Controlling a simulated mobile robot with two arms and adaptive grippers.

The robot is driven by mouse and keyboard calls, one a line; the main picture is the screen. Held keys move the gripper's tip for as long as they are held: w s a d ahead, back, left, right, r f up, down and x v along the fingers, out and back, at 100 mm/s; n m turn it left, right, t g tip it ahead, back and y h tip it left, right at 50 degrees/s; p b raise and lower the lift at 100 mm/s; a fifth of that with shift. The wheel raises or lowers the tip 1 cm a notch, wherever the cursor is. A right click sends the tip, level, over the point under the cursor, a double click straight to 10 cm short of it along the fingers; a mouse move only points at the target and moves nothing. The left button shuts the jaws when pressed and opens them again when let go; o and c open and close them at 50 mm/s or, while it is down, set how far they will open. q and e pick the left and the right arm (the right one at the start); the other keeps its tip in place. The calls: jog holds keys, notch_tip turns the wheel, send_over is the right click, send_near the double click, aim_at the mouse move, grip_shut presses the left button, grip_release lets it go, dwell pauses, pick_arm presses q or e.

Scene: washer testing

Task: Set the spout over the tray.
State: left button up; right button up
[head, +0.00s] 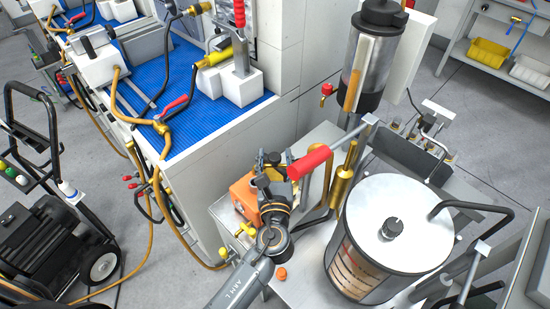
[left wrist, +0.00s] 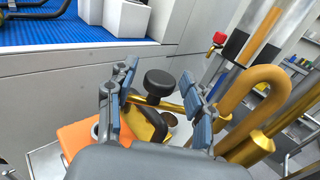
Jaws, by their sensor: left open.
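In the left wrist view the pipe (left wrist: 268,82) bends over in an upside-down U at the right. My left gripper (head: 272,166) is over an orange unit (head: 243,197). Its fingers (left wrist: 160,84) are open, with a black knob (left wrist: 160,81) on a brass stem showing between them. The pipe is outside the fingers. My right gripper is not in view.
A large lidded drum (head: 385,215) stands right of my left arm. A tall clear cylinder (head: 372,55) rises behind. A white bench with a blue mat (head: 190,75) and hoses is at the left, with a black cart (head: 50,240) beside it.

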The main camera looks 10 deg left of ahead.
pick_arm(q)
jog(key=v, duration=1.2)
jog(key=shift+s, duration=0.2)
